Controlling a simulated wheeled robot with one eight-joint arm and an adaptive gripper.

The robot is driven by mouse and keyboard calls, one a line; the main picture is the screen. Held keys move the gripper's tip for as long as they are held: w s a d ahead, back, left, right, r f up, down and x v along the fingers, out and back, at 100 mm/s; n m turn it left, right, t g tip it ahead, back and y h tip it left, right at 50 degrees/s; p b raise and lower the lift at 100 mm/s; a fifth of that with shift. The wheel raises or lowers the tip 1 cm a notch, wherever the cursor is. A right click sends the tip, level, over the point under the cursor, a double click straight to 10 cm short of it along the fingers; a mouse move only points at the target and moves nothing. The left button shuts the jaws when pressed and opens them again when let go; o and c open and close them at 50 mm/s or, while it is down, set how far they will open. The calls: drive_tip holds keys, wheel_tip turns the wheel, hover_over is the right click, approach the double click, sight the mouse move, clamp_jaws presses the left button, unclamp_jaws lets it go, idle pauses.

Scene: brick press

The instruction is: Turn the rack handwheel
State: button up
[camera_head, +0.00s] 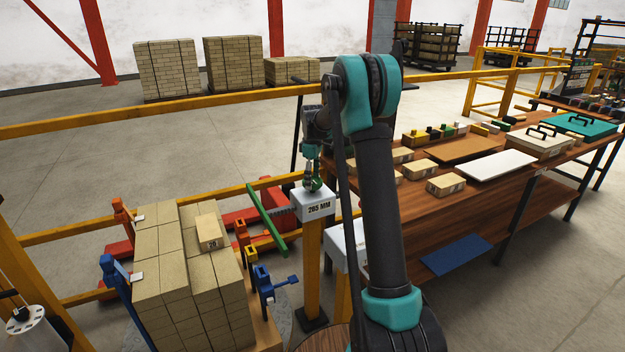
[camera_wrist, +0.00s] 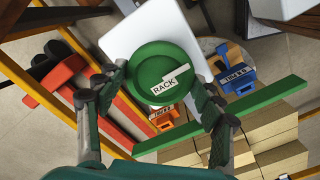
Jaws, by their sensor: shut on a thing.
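The green rack handwheel (camera_wrist: 150,62) is a round disc with a white RACK label, seen from above in the wrist view. My gripper (camera_wrist: 160,86) has one finger on each side of it and is shut on it. In the head view, my gripper (camera_head: 313,176) points down at the top of a white box marked 265 MM (camera_head: 314,206) on a yellow post. There my fingers hide most of the wheel. A long green bar (camera_head: 268,219) stands out to the left of the box; it also shows in the wrist view (camera_wrist: 270,118).
A stack of tan bricks (camera_head: 165,268) stands left of the post, with blue and orange clamps around it. A blue part marked TIMES (camera_wrist: 237,78) lies near the wheel. A wooden workbench (camera_head: 400,225) stands to the right. Yellow rails (camera_head: 230,97) run behind.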

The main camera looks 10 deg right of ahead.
drive_tip(key=m, duration=0.4)
drive_tip(key=shift+m, duration=0.3)
drive_tip(key=m, duration=0.5)
drive_tip(key=shift+m, duration=0.3)
drive_tip(key=m, duration=2.5)
drive_tip(key=shift+m, duration=2.5)
